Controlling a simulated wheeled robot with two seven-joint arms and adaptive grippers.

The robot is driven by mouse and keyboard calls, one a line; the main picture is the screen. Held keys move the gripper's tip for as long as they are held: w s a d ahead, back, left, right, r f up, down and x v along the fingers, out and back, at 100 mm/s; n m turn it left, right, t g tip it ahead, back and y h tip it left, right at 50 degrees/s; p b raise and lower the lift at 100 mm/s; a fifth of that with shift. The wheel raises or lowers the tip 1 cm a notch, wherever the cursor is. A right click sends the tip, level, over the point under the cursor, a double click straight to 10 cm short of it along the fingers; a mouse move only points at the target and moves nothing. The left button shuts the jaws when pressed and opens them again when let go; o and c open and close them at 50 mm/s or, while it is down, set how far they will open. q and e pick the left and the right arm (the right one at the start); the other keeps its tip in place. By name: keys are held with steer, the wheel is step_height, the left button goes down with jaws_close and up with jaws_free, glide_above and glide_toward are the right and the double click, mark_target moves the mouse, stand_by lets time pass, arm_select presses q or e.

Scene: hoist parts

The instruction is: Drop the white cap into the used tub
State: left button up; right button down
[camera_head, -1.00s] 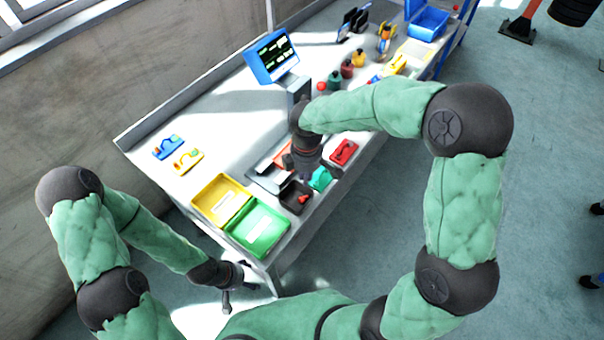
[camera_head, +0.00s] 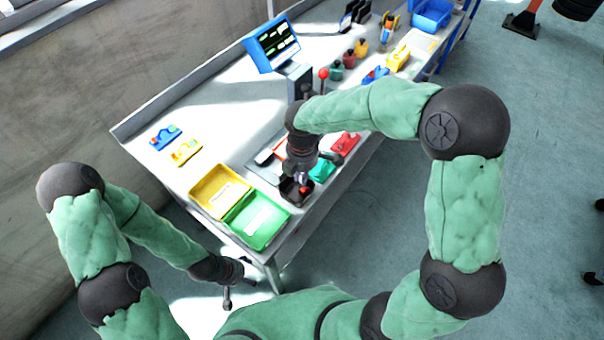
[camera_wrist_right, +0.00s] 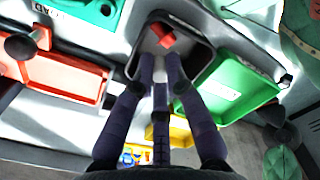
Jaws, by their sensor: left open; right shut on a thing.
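My right gripper (camera_head: 297,177) is shut and points down over a small dark tub (camera_head: 293,201) near the table's front edge. In the right wrist view its fingertips (camera_wrist_right: 160,62) reach over the opening of the dark tub (camera_wrist_right: 207,58). A red piece (camera_wrist_right: 163,35) lies inside the dark tub, beyond the fingertips. No readable marking shows which container is the used tub. My left gripper (camera_head: 238,284) is open and empty, low beside the table's near end.
A green bin (camera_head: 258,240) and a yellow bin (camera_head: 205,205) stand left of the dark tub. A teal block (camera_head: 322,170) and a red tray (camera_head: 346,141) lie to its right. A screen (camera_head: 273,45) stands at the back. The table's left part is mostly clear.

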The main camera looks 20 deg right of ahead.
step_height(320, 180, down, 2)
steer(key=shift+b, duration=0.6)
steer(key=c, duration=1.2)
jaws_free()
steer(key=shift+r, duration=0.1)
step_height(320, 180, up, 12)
steer(key=shift+f, duration=0.1)
